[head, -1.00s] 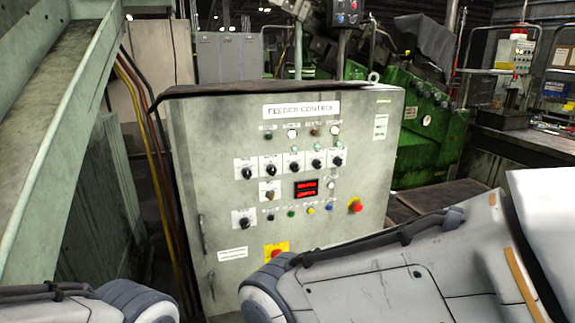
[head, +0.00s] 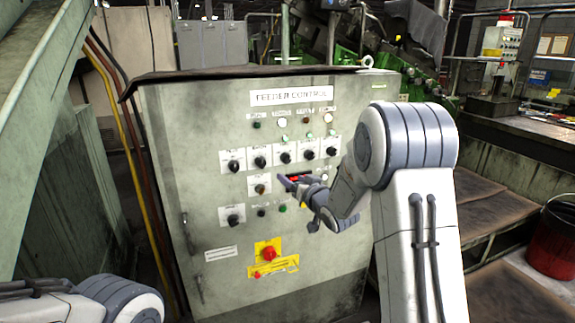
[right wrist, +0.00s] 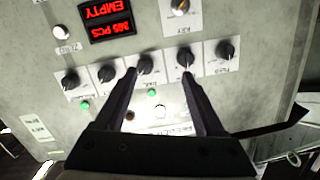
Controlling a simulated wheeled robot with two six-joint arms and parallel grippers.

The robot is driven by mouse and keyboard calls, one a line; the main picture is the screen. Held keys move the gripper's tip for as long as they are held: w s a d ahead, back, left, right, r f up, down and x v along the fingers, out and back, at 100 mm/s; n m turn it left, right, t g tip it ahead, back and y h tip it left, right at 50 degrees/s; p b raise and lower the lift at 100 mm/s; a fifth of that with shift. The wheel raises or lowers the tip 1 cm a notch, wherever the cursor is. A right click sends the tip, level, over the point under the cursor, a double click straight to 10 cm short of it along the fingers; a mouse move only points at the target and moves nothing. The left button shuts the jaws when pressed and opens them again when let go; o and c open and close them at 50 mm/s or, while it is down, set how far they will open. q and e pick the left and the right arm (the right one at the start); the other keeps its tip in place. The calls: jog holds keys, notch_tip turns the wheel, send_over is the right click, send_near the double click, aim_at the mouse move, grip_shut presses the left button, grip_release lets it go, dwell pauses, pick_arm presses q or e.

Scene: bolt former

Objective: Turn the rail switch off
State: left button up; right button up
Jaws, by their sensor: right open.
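The grey feeder control panel (head: 200,130) faces me with a row of black rotary switches (head: 285,157) across its middle. Their labels are too small to read, so I cannot tell which is the rail switch. My right gripper (head: 297,203) is open in front of the panel, its fingers covering part of the red display. In the right wrist view, the panel appears upside down. The open fingers (right wrist: 160,80) point at the switch row, with the middle switch (right wrist: 146,65) between their tips in the picture and another (right wrist: 185,57) by the right tip. Contact is not visible. My left gripper is out of view.
Below the row are a single switch (head: 234,220), small buttons and a red emergency stop (head: 268,253) on yellow. A door handle (head: 188,232) sticks out at the panel's left edge. A red bucket (head: 553,240) stands at far right.

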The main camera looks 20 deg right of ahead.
aim_at(288, 161)
jog(key=shift+m+t, duration=0.3)
jog(key=shift+t, duration=0.4)
jog(key=w+d, duration=0.1)
jog(key=w, duration=0.2)
jog(key=w+p, duration=0.1)
jog(key=w, duration=0.3)
jog(key=w+d+p, duration=0.1)
jog(key=w, duration=0.2)
jog(key=shift+w+d+r, duration=0.3)
jog(key=shift+w+r, duration=0.05)
jog(key=shift+r, duration=0.05)
grip_shut()
